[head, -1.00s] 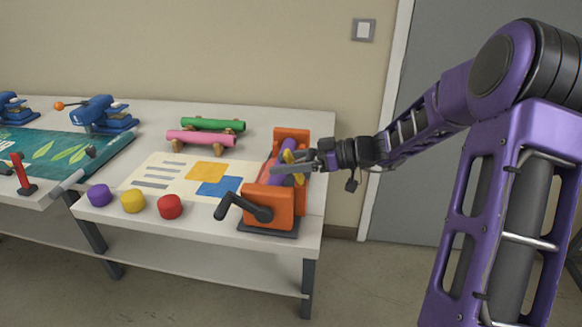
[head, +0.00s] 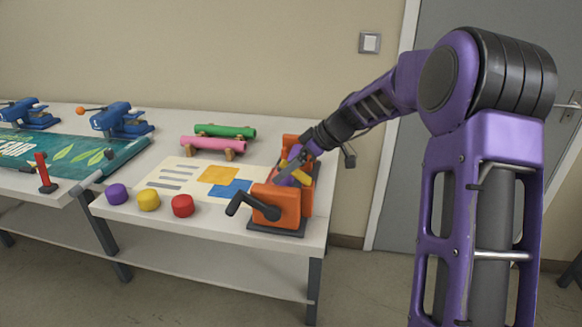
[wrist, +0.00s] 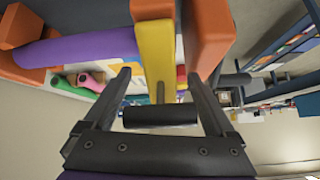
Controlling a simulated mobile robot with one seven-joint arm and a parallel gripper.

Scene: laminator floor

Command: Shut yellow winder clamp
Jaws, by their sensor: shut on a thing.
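The orange winder (head: 267,204) stands at the right end of the near table, with a black crank on its front. A purple roll (wrist: 75,47) lies in it between the orange end blocks. The yellow clamp (wrist: 157,52) runs beside an orange block in the wrist view, with a black crossbar (wrist: 160,117) at its near end. It also shows in the head view (head: 299,166), partly hidden by my gripper. My gripper (head: 286,170) is down at the winder, its fingers on both sides of the crossbar, shut on the clamp. The finger contact is hard to see in the head view.
A printed sheet (head: 180,180) lies left of the winder. Purple, yellow and red knobs (head: 182,205) line the front edge. Pink and green rolls (head: 225,131) rest on cradles behind. Blue devices (head: 122,119) stand on the left table. A grey door is at right.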

